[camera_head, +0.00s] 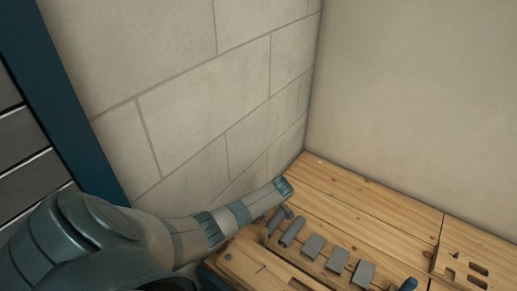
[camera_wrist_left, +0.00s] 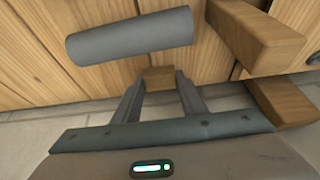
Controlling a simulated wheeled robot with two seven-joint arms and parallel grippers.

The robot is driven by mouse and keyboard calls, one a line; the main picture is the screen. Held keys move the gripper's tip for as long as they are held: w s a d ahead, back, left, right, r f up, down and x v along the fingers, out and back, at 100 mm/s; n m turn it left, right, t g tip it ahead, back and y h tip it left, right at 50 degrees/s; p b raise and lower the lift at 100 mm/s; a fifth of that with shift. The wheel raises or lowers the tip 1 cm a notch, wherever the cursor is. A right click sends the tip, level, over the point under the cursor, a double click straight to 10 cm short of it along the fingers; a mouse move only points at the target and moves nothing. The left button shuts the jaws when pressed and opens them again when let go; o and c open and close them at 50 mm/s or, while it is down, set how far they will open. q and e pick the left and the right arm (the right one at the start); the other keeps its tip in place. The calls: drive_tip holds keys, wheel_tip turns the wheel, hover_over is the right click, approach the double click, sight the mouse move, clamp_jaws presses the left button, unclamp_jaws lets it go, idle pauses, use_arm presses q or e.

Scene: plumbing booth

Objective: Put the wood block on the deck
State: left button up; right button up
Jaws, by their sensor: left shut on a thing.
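In the left wrist view my left gripper (camera_wrist_left: 159,84) is shut on a small wood block (camera_wrist_left: 158,77), which sits between the fingertips. A wooden plank surface, which I take for the deck (camera_wrist_left: 50,75), lies beyond it; whether the block touches it I cannot tell. In the head view my left arm reaches from the lower left to the wall side of the wooden deck (camera_head: 345,192). The fingers and the block cannot be made out there. My right gripper is not in view.
A grey cylinder (camera_wrist_left: 130,36) lies just beyond the fingers; a similar one shows in the head view (camera_head: 292,231). Thick wooden pieces (camera_wrist_left: 255,38) stand to the right. Several grey blocks (camera_head: 338,260) line the bench front. The back planks are clear beside the tiled wall (camera_head: 200,95).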

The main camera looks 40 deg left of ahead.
use_arm(q)
drive_tip(key=shift+f, duration=0.2)
drive_tip(key=o, duration=1.1)
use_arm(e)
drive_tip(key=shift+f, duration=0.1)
use_arm(q)
drive_tip(key=p+v, duration=0.1)
drive_tip(key=v, duration=0.2)
drive_tip(key=shift+r+p, duration=0.35)
drive_tip(key=shift+p, duration=0.05)
drive_tip(key=p+v, duration=0.4)
drive_tip(key=v, duration=0.9)
drive_tip(key=shift+d+r+p, duration=0.25)
drive_tip(key=shift+r+p, duration=0.05)
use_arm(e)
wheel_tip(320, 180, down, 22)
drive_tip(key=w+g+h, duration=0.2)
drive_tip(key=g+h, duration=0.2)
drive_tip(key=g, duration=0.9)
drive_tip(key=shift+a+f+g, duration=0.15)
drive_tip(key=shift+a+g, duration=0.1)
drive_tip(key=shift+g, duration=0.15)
